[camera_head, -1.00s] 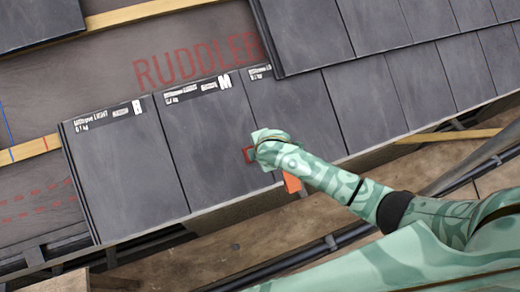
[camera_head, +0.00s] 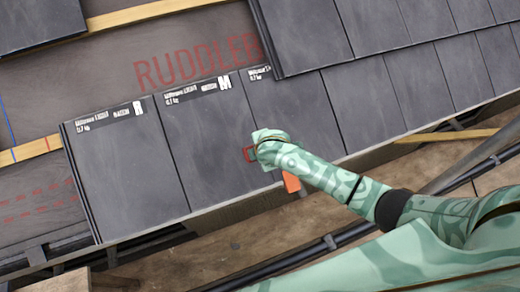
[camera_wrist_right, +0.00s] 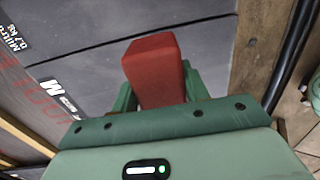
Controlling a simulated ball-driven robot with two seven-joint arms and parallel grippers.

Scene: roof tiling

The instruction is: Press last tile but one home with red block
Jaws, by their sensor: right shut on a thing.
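The red block (camera_wrist_right: 152,70) is held between the fingers of my right gripper in the right wrist view. In the head view my right gripper (camera_head: 268,150) is over the lower right part of the dark tile marked M (camera_head: 212,135), the second from the left in the lower row. Red shows on the gripper's left side, and an orange-red piece shows just below it. Whether the block touches the tile is hidden. The leftmost tile (camera_head: 125,170) lies beside the M tile. My left gripper is not in view.
Upper-row tiles (camera_head: 370,25) overlap the lower row at the right. Grey underlay with red lettering (camera_head: 195,62) and a wooden batten (camera_head: 30,148) are bare at the left. Below the eave are dark pipes (camera_head: 300,252) and boards.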

